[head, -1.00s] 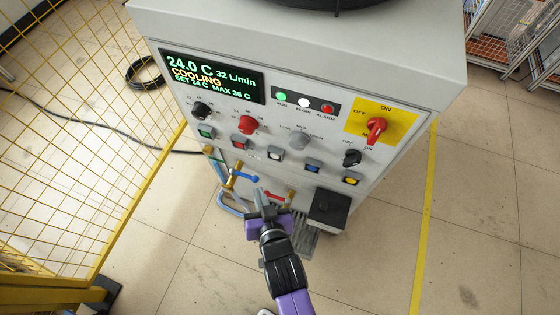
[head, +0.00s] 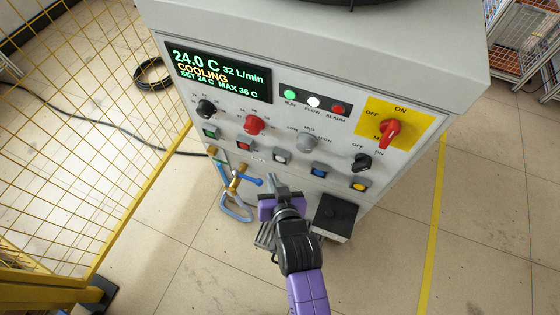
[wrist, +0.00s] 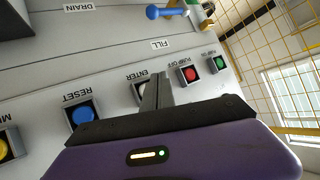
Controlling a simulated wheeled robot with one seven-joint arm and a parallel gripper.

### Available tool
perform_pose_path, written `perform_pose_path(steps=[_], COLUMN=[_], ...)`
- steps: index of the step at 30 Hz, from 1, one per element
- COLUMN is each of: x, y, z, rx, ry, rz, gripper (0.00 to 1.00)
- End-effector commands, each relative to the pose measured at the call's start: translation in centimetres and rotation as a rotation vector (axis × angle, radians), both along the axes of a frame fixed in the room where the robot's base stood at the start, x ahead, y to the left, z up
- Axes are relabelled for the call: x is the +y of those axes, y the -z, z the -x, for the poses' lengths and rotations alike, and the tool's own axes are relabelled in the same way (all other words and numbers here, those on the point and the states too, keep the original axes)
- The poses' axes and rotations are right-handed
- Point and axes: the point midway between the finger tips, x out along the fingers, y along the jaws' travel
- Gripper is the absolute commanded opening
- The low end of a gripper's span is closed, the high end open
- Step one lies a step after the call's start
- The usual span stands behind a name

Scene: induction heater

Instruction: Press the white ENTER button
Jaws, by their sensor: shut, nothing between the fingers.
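The white ENTER button (head: 281,157) sits in the middle of the lower button row on the grey panel, in the head view. In the wrist view the ENTER button (wrist: 142,88) is mostly hidden behind my fingers, with its label still readable. My gripper (head: 272,178) is shut and empty, its tips just below the button in the head view. In the wrist view the fingertips of my gripper (wrist: 157,74) overlap the button's right part. They look apart from the panel, but the exact gap is hard to tell.
The blue RESET button (wrist: 83,113) and red PUMP OFF button (wrist: 189,74) flank ENTER. Knobs, including a grey one (head: 307,142), stick out above. A blue valve handle (head: 250,181) is left of my gripper, and a black box (head: 335,213) is right. A yellow mesh fence (head: 85,130) stands left.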

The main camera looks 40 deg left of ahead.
Motion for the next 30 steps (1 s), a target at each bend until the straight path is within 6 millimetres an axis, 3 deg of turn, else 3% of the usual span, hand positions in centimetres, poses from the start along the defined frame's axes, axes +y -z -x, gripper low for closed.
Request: perform_pose_path(steps=[9,30], x=[0.6,0.7], y=[0.1,0.0], z=[-2.6,-2.8], rx=[0.000,0.000], ry=[0.001,-0.001], rz=[0.000,0.001], gripper=[0.00,0.00])
